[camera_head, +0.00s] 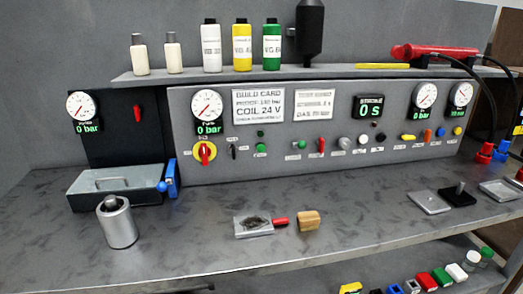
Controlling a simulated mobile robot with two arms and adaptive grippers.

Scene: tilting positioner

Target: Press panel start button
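The grey control panel (330,165) stands upright along the back of the bench. One green button (261,147) is on it, right of a red and yellow rotary switch (204,152). The timer display (370,110) shows 0 s, and the gauges read 0 bar. Neither of my grippers is in view.
A metal cylinder (117,223), a small tray (254,225) and a wooden block (308,220) stand on the bench before the panel. Bottles line the shelf (190,77). Bench at centre right is clear.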

